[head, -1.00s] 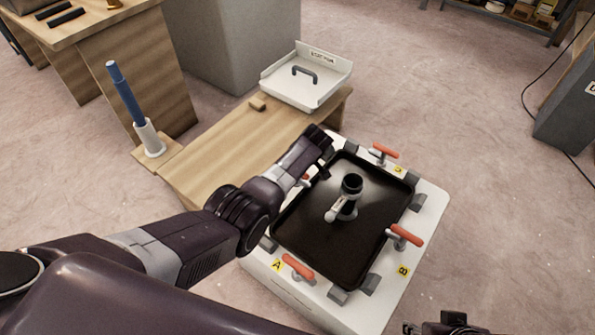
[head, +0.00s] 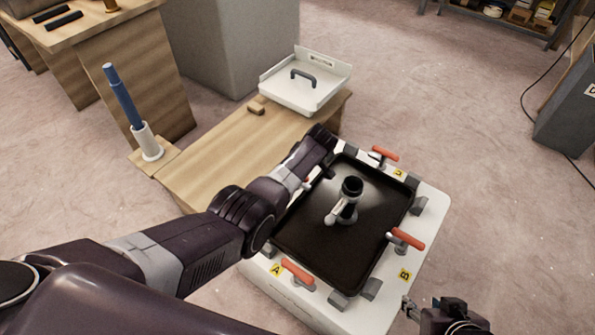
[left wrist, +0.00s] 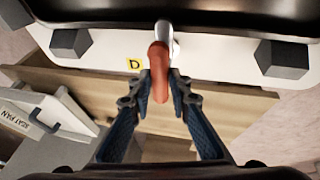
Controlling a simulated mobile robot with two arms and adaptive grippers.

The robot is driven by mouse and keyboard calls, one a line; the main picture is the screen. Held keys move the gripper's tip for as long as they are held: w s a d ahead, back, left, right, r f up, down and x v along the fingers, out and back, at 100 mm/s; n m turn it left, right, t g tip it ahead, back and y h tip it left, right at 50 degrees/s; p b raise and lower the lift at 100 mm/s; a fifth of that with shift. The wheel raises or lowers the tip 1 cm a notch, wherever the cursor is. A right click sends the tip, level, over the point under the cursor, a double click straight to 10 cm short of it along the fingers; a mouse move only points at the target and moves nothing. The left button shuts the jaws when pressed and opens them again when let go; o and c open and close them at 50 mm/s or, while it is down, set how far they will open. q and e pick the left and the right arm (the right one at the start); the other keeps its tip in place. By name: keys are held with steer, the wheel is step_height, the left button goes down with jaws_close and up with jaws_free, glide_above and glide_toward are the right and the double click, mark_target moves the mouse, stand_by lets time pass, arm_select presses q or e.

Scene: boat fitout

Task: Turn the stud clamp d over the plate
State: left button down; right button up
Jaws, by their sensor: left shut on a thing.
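Stud clamp d has a red handle (left wrist: 158,75) in the left wrist view, beside the yellow D label (left wrist: 134,64). The handle points away from the black plate, out over the white base's edge. My left gripper (left wrist: 160,90) is shut on this handle, one finger each side. In the head view my left gripper (head: 324,160) is at the base's far left edge and hides most of clamp d. The black plate (head: 310,235) lies on the white base (head: 432,205). My right gripper (head: 425,305) is at the lower right, apart from the base, empty and seemingly open.
Other red-handled clamps stand around the plate: one by label A (head: 298,272), one by label B (head: 407,238), one at the far side (head: 384,153). A post fitting (head: 350,192) rises from the plate. A wooden bench (head: 215,160) with a white tray (head: 325,95) adjoins behind.

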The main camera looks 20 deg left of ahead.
arm_select(q)
steer(key=c, duration=1.8)
jaws_free()
steer(key=shift+d+r, duration=0.1)
steer(key=shift+r, duration=0.05)
steer(key=v, duration=1.1)
steer(key=shift+s+d+r, duration=0.1)
steer(key=shift+s+r, duration=0.05)
steer(key=shift+r, duration=0.15)
